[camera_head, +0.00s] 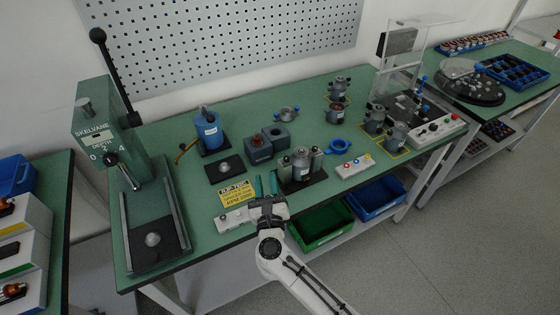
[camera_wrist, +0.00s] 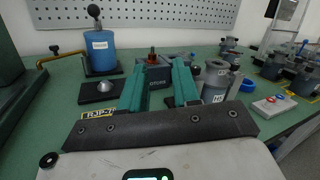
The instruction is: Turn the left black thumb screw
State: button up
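My gripper (camera_head: 266,181) is above the front edge of the green bench, its two teal fingers apart with nothing between them. The fingers also show in the wrist view (camera_wrist: 159,72), pointing toward a dark grey block (camera_wrist: 153,74) with lettering, which stands beyond them. A grey can (camera_head: 301,158) between two grey posts stands on a black base (camera_head: 302,181), right of my gripper; the can also shows behind the right finger in the wrist view (camera_wrist: 214,82). A black knob (camera_wrist: 54,49) sits on a brass rod left of the blue can. I cannot clearly make out which part is the left thumb screw.
The blue can (camera_head: 209,132) stands behind, left of the block. A yellow sign (camera_head: 236,194) lies left of my gripper. A button box (camera_head: 356,166) and blue ring (camera_head: 339,146) are to the right. A press (camera_head: 108,130) stands far left. Green bin (camera_head: 321,226) sits below.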

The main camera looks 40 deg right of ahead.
aim_at(286, 160)
jog(key=s+d+f+m+g+h, duration=0.2)
jog(key=s+f+m+g+h, duration=0.15)
jog(key=m, duration=0.25)
jog(key=shift+g+y, duration=0.45)
jog(key=x, duration=0.3)
jog(key=p+x, duration=0.1)
jog(key=x, duration=0.3)
jog(key=p+x, duration=0.1)
jog(key=x, duration=0.3)
jog(key=shift+w+r, duration=0.1)
jog(key=shift+r, duration=0.25)
grip_shut()
